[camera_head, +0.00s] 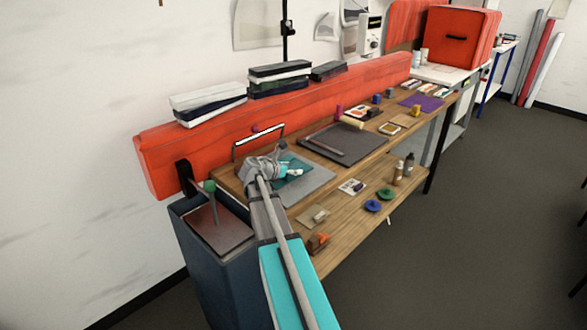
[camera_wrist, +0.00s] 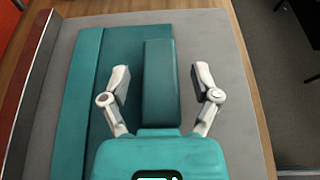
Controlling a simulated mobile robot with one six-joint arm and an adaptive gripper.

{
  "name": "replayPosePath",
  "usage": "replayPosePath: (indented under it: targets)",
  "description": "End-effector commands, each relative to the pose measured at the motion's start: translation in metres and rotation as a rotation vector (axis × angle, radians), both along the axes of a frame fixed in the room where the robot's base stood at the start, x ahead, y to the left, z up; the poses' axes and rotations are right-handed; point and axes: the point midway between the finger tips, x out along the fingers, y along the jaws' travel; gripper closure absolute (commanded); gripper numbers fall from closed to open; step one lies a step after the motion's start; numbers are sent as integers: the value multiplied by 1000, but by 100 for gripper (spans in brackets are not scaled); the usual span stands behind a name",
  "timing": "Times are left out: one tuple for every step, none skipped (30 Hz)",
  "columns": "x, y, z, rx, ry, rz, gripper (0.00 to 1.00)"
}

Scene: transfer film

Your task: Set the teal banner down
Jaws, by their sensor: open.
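The teal banner (camera_wrist: 85,105) lies on a grey board (camera_wrist: 215,35) in the wrist view. It shows as a flat teal sheet on the left with a raised teal bar (camera_wrist: 160,70) along its right side. My gripper (camera_wrist: 162,88) is open, with one pale finger on each side of the bar and a gap on both sides. In the head view my gripper (camera_head: 291,173) is low over the banner (camera_head: 302,163) and hides part of it. The grey board (camera_head: 318,187) lies on the wooden bench there.
A dark mat (camera_head: 350,145) lies farther along the wooden bench (camera_head: 340,215). Small cards, discs and bottles (camera_head: 402,170) stand near the front edge. A red beam (camera_head: 290,110) runs behind, and a dark blue bin (camera_head: 220,265) stands at the near left end.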

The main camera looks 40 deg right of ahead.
Motion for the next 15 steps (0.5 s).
replayPosePath:
  targets:
    - [-1,6,5,0,1,1,21]
    - [-2,10,6,0,1,1,21]
    - [-2,15,9,0,1,1,21]
    - [-3,19,10,0,1,1,21]
    - [-3,23,12,0,0,2,21]
    - [-3,29,15,0,-1,2,21]
    - [-4,34,17,0,-1,2,21]
    - [-4,39,19,0,-1,2,21]
    - [-5,45,22,0,0,2,21]
    - [-5,50,24,0,0,2,21]
    - [-5,54,26,0,0,2,21]
    - [-6,61,28,0,0,2,21]
    - [-6,65,30,0,0,2,21]
    - [-6,69,32,0,1,1,21]
    - [-7,74,34,0,0,1,21]
